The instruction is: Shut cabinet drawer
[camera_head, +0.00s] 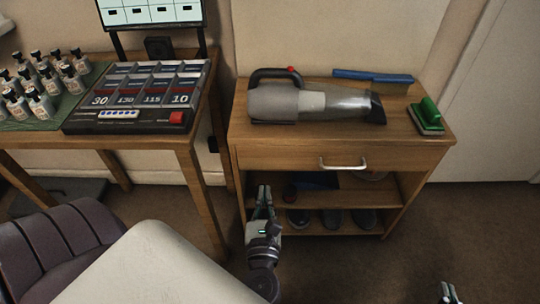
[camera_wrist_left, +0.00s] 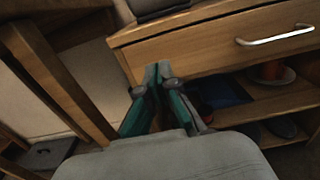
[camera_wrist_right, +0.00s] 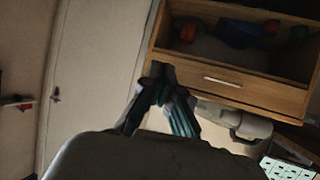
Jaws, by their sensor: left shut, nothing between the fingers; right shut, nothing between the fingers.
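The wooden cabinet (camera_head: 240,120) has one drawer (camera_head: 280,158) under its top, with a silver handle (camera_head: 343,164). In the head view the drawer front looks about flush with the cabinet; I cannot tell whether a small gap remains. My left gripper (camera_head: 264,190) is shut and empty, near the cabinet's left front. In the left wrist view its fingertips (camera_wrist_left: 158,68) overlap the drawer front's left end (camera_wrist_left: 190,55); contact is unclear. My right gripper (camera_head: 449,288) is shut and empty, low at the right, apart from the cabinet. The right wrist view shows the drawer front (camera_wrist_right: 260,93) upside down.
A handheld vacuum (camera_head: 310,100), a blue brush (camera_head: 370,76) and a green brush (camera_head: 428,114) lie on the cabinet top. Open shelves (camera_head: 330,200) below hold shoes. A table (camera_head: 195,150) with bottles stands left. A chair (camera_head: 60,245) is at lower left. Floor at right is clear.

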